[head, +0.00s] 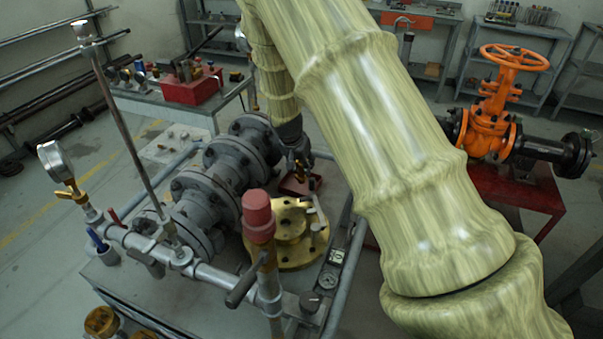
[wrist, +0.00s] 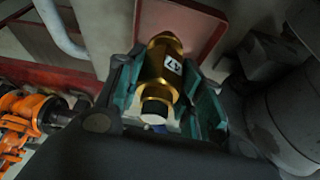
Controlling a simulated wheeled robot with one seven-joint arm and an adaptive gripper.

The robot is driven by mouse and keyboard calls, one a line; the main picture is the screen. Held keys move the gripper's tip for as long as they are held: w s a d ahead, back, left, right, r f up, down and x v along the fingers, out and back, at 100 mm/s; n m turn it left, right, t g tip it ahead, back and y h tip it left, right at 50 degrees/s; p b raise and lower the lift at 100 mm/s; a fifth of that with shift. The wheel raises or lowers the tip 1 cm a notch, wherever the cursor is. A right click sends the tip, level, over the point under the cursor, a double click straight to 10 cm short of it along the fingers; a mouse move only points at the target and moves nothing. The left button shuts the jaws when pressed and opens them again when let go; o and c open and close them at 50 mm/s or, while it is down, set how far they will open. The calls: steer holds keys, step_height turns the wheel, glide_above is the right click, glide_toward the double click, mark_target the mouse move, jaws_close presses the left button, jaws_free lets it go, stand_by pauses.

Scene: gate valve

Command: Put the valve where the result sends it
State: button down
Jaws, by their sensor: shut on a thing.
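A small brass valve (wrist: 157,60) with a white label shows in the wrist view. Dark characters on the label look like 47, but I cannot read them for sure. My gripper (wrist: 163,84) is shut on the valve, with teal pads on both sides of it. The valve's near end is dark with a pale face. In the head view my gripper (head: 297,158) is low beside the grey flanged pipe; the valve cannot be made out there. A red tray (wrist: 207,22) lies beyond the valve in the wrist view, and a red tray (head: 291,187) shows below my gripper in the head view.
A grey flanged pipe (head: 205,190) is left of my gripper. A brass flange (head: 300,255), a red-capped post (head: 258,215) and a gauge (head: 55,160) stand nearby. A large orange valve (head: 490,125) sits on a red stand at right. A bench with a red box (head: 190,88) is behind.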

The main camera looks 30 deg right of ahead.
mark_target(301, 173)
steer(key=shift+f+p, duration=0.5)
steer(key=shift+f, duration=1.5)
steer(key=shift+f, duration=0.15)
steer(key=c, duration=0.9)
jaws_free()
steer(key=shift+r, duration=0.25)
steer(key=shift+b+v, duration=1.25)
steer(key=shift+v, duration=4.7)
steer(key=shift+a, duration=0.1)
